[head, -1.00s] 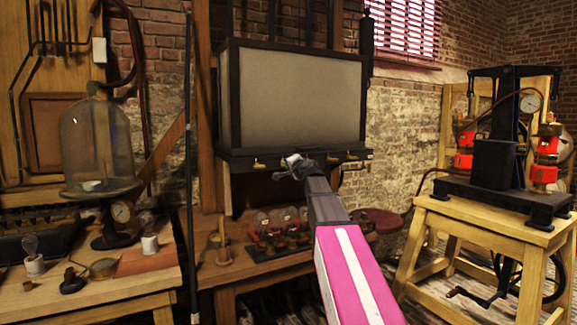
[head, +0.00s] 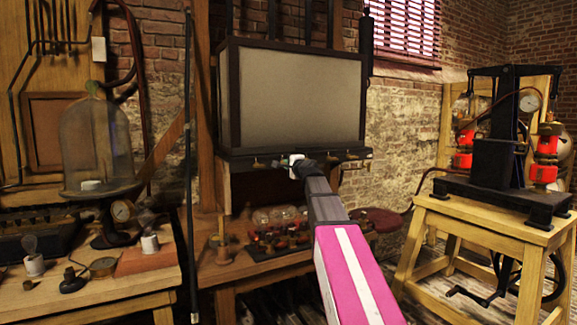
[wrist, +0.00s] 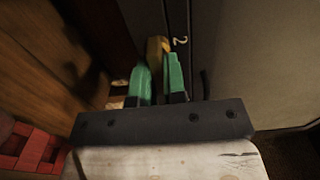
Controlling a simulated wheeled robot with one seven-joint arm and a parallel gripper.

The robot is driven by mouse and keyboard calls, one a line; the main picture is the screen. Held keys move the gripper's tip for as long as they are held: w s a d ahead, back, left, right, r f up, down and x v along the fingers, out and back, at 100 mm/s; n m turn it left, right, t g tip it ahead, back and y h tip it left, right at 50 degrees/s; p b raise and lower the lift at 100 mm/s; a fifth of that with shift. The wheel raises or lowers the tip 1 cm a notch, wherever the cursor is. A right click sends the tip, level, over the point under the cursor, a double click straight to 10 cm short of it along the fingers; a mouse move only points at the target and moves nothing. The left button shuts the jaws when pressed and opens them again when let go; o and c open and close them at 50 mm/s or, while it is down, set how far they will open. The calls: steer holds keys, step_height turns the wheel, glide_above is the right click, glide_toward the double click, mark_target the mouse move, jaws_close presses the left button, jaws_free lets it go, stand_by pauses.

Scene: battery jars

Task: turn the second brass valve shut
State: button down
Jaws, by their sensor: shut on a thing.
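A row of small brass valves runs along the dark ledge under the big grey-fronted box (head: 290,100); one brass valve (head: 257,163) shows left of my gripper in the head view. In the wrist view my gripper (wrist: 158,76) has its green fingertips on either side of a brass valve (wrist: 155,47), shut on it. A pale "2" (wrist: 180,41) is marked on the dark ledge beside this valve. In the head view my gripper (head: 283,163) hides this valve. How far its handle is turned cannot be told.
A wooden bench (head: 225,271) with jars and small fittings stands below the box. A glass bell jar (head: 95,145) stands on the left table, and a black press with red parts (head: 493,165) on a wooden stand at right. The space before the box is open.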

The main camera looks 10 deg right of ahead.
steer(key=c, duration=1.2)
jaws_free()
steer(key=v, duration=1)
steer(key=shift+s+d, duration=0.1)
steer(key=shift+s, duration=0.3)
steer(key=shift+s, duration=0.1)
